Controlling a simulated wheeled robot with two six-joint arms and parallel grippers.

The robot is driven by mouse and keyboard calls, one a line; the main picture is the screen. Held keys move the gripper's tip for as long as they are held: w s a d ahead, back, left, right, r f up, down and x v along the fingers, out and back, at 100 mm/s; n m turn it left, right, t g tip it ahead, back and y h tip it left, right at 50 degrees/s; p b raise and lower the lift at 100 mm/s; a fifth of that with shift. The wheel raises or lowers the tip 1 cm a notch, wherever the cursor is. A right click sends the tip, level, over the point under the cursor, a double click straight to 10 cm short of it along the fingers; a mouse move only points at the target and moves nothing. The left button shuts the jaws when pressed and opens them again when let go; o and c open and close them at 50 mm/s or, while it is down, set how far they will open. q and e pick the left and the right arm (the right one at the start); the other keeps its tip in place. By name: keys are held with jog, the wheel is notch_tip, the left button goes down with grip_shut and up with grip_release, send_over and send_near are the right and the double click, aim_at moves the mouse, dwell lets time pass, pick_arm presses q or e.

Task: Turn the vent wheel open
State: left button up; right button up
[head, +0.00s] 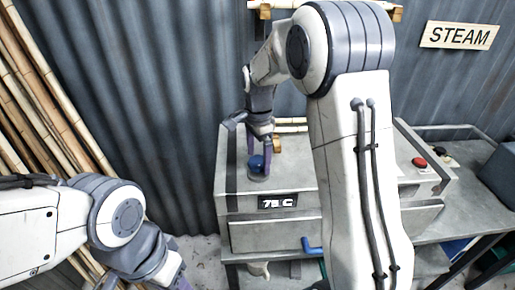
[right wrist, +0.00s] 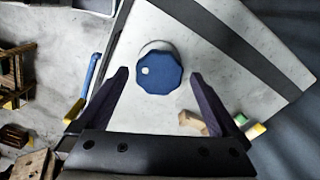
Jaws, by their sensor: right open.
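The vent wheel is a blue scalloped knob (head: 256,163) with a pale dot, on top of the grey steam box (head: 285,238), near its left end. In the right wrist view the wheel (right wrist: 160,73) lies between and just beyond the fingertips. My right gripper (head: 261,146) points down over the wheel; in the right wrist view its jaws (right wrist: 158,76) are open, one finger each side, with gaps to the wheel. My left gripper (head: 175,281) is at the lower left, cut off by the frame edge; its jaws are not clear.
A display (head: 278,202) reading about 75 C is on the box front. A red button (head: 419,162) is on the right part of the box. A blue handle (head: 311,246) sticks out at the lower front. Bamboo poles (head: 40,95) lean at left. A STEAM sign (head: 459,35) hangs behind.

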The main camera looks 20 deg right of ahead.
aim_at(258, 160)
notch_tip(258, 160, up, 10)
jog(key=b, duration=0.2)
jog(key=shift+r, duration=0.15)
